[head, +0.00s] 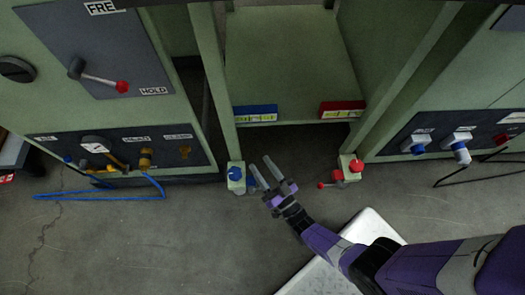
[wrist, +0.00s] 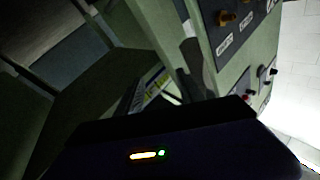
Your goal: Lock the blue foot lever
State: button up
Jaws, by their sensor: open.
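The blue foot lever (head: 236,174) sits on a small pale block at the base of the left green post in the head view. A blue part also shows just right of it, beside my gripper. My gripper (head: 262,172) is open, its two fingers pointing up and left, close to the right of the blue lever. I cannot tell whether a finger touches it. No held thing shows between the fingers. In the wrist view the dark gripper body (wrist: 150,145) fills the bottom, and the lever cannot be made out.
A red foot lever (head: 338,176) stands at the right post. Blue (head: 255,114) and red (head: 342,109) labelled strips mark the shelf edge. A blue cable (head: 100,196) loops on the floor at left. A panel with a red-tipped handle (head: 122,87) is upper left.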

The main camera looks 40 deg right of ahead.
notch_tip(320, 180, up, 8)
jog(key=p, duration=0.4)
jog(key=shift+f, duration=0.25)
